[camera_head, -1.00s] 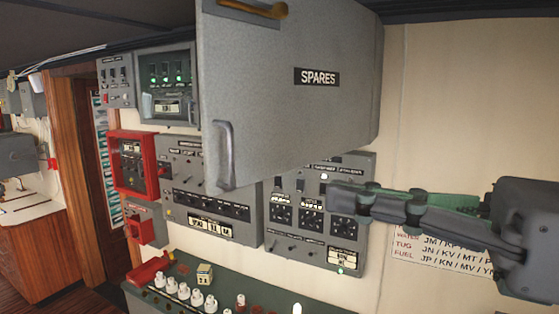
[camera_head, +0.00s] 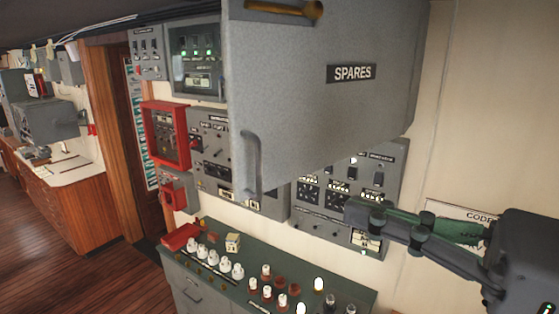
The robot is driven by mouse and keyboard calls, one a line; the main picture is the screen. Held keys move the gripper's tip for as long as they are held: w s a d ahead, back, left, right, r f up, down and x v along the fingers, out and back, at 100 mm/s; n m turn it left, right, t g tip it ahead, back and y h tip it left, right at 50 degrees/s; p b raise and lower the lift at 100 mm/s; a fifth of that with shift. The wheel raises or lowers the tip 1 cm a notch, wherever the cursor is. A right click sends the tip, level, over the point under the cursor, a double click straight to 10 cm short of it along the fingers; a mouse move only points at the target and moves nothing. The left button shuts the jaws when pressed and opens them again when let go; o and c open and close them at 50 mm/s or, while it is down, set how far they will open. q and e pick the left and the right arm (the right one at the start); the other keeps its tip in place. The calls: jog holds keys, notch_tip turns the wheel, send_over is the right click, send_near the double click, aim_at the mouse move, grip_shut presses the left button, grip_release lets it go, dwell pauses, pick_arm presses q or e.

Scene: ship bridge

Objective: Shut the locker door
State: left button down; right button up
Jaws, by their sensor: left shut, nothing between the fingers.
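The grey locker door (camera_head: 300,100) with a black SPARES label fills the upper middle of the head view. It has a grey handle (camera_head: 251,165) at its lower left. Its handle side stands out from the wall and covers part of the panels behind. The locker's inside is hidden.
Grey instrument panels (camera_head: 211,140) and a red box (camera_head: 165,135) are on the wall. A green-topped console (camera_head: 215,262) with several white and brown knobs stands below. A brass-coloured handle (camera_head: 285,11) shows at the top. Open wooden floor (camera_head: 80,270) lies at left.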

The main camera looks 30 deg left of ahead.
pick_arm(q)
jog(key=w+a+p, duration=0.1)
jog(key=a+p, duration=0.2)
jog(key=a, duration=0.8)
jog(key=shift+w+a+f, duration=0.2)
jog(key=shift+w+a, duration=0.15)
